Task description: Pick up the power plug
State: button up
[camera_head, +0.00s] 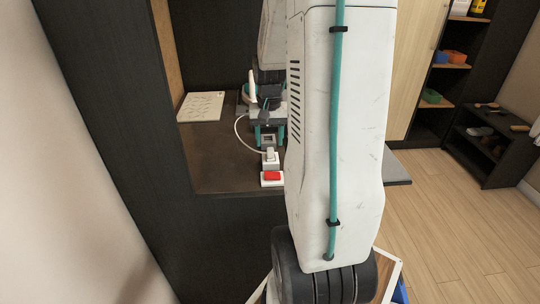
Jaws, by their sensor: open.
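The white power plug (270,157) sits in a white power strip (265,183) with a red switch, near the front edge of the dark vanity top. A white cable (238,133) loops from the plug to the left and back. My gripper (268,135) shows dark with teal fingers, just behind the plug in the picture. It is open, and I see nothing held in it. The exact gap between fingers and plug cannot be told from this view. My white arm hides the right part of the vanity top.
A white patterned panel (201,106) lies at the back left of the vanity top. A white upright object (252,87) stands beside my wrist. Dark side panels bound the left. A shelf unit (488,143) stands at right, with open wooden floor before it.

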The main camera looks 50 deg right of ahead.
aim_at(270, 149)
jog(key=f, duration=0.4)
jog(key=shift+s+f, duration=0.2)
jog(key=shift+f, duration=0.05)
jog(key=shift+c, duration=0.3)
jog(key=c, duration=1)
jog(key=shift+r, duration=0.1)
grip_shut()
